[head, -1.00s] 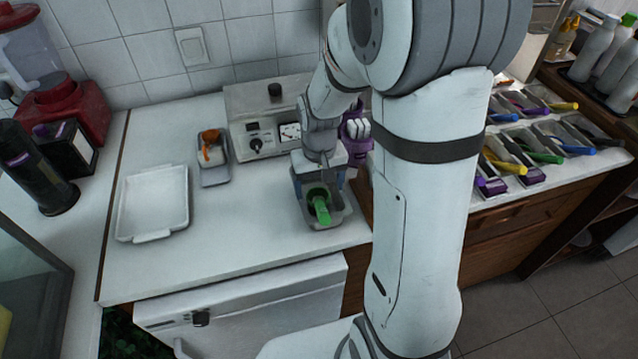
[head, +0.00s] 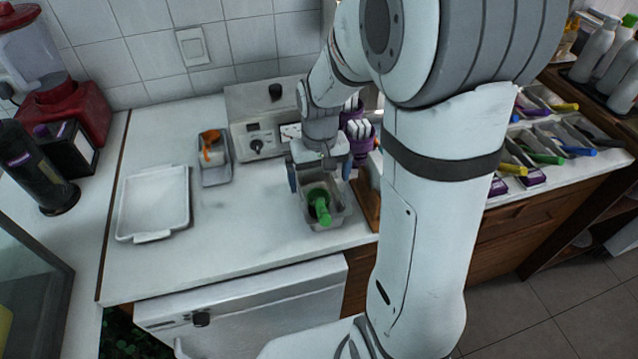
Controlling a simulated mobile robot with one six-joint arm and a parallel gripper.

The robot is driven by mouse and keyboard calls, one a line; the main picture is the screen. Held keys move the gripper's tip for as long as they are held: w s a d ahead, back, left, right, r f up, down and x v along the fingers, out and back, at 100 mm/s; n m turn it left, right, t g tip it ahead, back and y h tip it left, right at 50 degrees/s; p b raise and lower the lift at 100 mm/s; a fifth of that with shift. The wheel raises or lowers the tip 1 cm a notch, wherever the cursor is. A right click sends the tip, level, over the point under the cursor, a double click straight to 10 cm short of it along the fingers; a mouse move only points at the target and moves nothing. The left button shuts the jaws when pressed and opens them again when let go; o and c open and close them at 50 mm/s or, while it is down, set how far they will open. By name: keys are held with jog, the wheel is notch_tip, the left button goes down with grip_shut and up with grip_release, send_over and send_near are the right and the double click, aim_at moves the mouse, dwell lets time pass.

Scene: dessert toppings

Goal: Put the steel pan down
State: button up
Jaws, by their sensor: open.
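The steel pan (head: 338,216) is a small grey rectangular pan standing on the white counter near its front right part. A green-handled utensil (head: 319,205) lies in it with the handle toward me. My gripper (head: 319,177) is just behind and above the pan, with its blue-tipped fingers spread wide at either side of the pan's far end. The fingers appear apart from the pan's walls, and nothing is held between them.
A white tray (head: 122,213) lies on the left of the counter. A small pan with an orange-handled utensil (head: 210,148) is behind it. A grey appliance (head: 256,143) stands at the back. Purple containers (head: 358,131) are right of my gripper. The counter between tray and pan is clear.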

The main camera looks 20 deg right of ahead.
notch_tip(320, 180, up, 9)
jog(key=s+r+t, duration=0.2)
jog(key=s, duration=1.2)
jog(key=shift+t, duration=0.4)
